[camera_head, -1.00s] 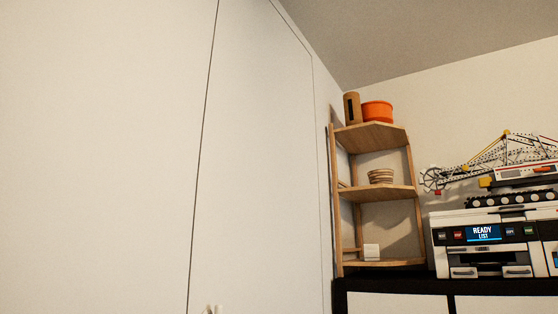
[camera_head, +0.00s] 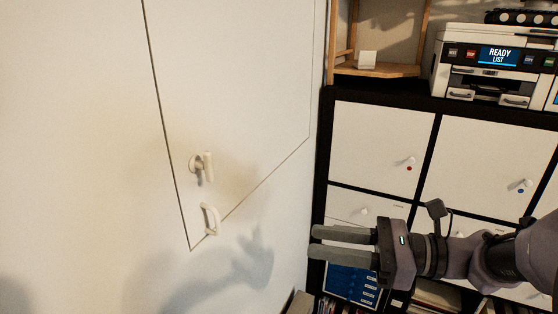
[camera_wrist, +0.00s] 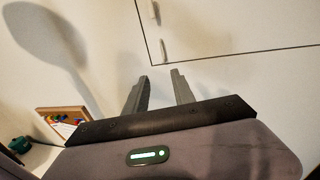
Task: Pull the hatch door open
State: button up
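The white hatch door (camera_head: 240,90) is set flush in the white wall, its edges marked by a thin dark seam. It looks shut. Near its lower left corner are a cream turning latch (camera_head: 203,167) and, below it, a cream pull handle (camera_head: 209,219). In the wrist view the latch (camera_wrist: 155,13) and pull handle (camera_wrist: 163,50) show beyond the fingertips, near the seam's corner. My gripper (camera_head: 312,242) is open and empty, to the right of the handle and apart from it. Its two fingers also show spread in the wrist view (camera_wrist: 160,75).
A black-framed cabinet with white doors (camera_head: 380,150) stands on the right, behind my arm. A printer (camera_head: 495,65) and a wooden shelf (camera_head: 375,70) stand on it. A framed board (camera_wrist: 64,123) is at the wrist view's lower left. The space before the hatch looks clear.

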jog(key=w+a, duration=0.1)
jog(key=a, duration=0.7)
jog(key=w+a+b, duration=0.1)
jog(key=w+a, duration=0.1)
jog(key=a, duration=0.7)
jog(key=shift+w+r, duration=0.2)
jog(key=shift+w, duration=0.05)
grip_shut()
dwell(0.4)
